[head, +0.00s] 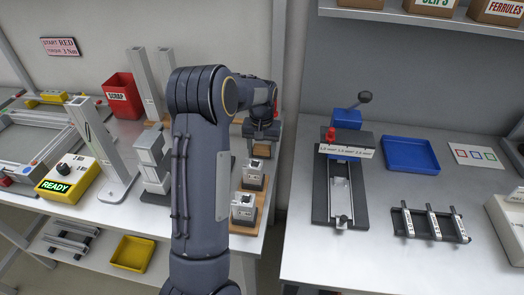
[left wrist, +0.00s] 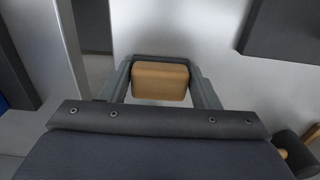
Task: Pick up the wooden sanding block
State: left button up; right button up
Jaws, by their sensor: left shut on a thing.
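The wooden sanding block (left wrist: 160,84) is a tan, rounded block in the left wrist view. It sits between the two grey fingers of my left gripper (left wrist: 160,72), which is shut on it. In the head view my left gripper (head: 262,134) points down at the far end of the left bench's right side. The block (head: 260,150) shows as a small brown patch below it, mostly hidden. I cannot tell whether the block touches the bench. My right gripper is not in view.
Two grey fixtures on wooden bases (head: 254,174) stand close in front of the gripper. A red scrap bin (head: 121,96), upright metal profiles (head: 143,84) and a yellow READY box (head: 69,178) stand left of my arm. A gap separates the right bench (head: 400,265).

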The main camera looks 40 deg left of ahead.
aim_at(262, 148)
pick_arm(q)
notch_tip(262, 148, up, 10)
dwell(0.6)
